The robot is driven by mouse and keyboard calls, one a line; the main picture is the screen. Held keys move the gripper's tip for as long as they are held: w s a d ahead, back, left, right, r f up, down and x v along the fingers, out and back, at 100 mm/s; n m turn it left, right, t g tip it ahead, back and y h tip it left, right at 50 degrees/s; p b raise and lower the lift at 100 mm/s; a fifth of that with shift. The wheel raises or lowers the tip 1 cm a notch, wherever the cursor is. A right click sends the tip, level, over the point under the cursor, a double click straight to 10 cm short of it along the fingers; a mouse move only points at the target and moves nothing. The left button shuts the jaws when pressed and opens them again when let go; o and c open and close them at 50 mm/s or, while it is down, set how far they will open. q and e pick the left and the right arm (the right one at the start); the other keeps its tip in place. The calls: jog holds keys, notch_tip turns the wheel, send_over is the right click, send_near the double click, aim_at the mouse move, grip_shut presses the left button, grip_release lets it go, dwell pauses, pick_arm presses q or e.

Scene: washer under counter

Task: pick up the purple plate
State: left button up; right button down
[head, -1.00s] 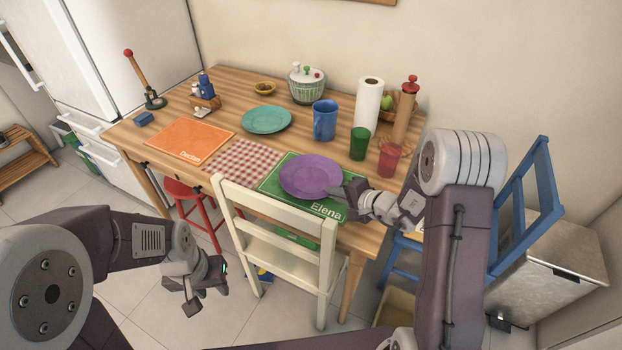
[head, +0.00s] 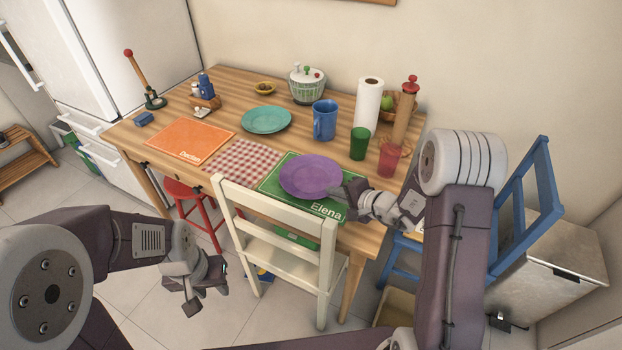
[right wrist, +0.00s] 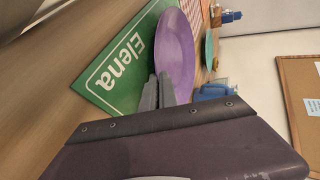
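The purple plate (head: 310,174) lies over the green "Elena" placemat (head: 345,207) near the table's front right. I cannot tell whether it touches the mat. In the right wrist view the plate (right wrist: 175,48) has its near rim between the fingers of my right gripper (right wrist: 158,90). Those fingers are close together and look shut on the rim. In the head view my right gripper (head: 348,190) is at the plate's right edge. My left gripper (head: 207,293) hangs low left of the white chair, empty, with its fingers apart.
The white chair (head: 280,257) stands against the table's front edge. A red cup (head: 389,160), a green cup (head: 359,144) and a blue mug (head: 324,120) stand behind the plate. A teal plate (head: 266,119) lies further back. A blue chair (head: 520,210) is at the right.

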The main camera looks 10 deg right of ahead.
notch_tip(320, 180, up, 5)
jog(key=shift+d+f+p, duration=0.1)
jog(key=shift+f+p, duration=0.05)
jog(key=shift+p, duration=0.4)
jog(key=s+d+r+p, duration=0.1)
jog(key=s+d+r, duration=0.5)
jog(key=d, duration=0.3)
jog(key=shift+s+r+p, duration=0.15)
jog(key=shift+s+p, duration=0.15)
jog(key=shift+s, duration=0.35)
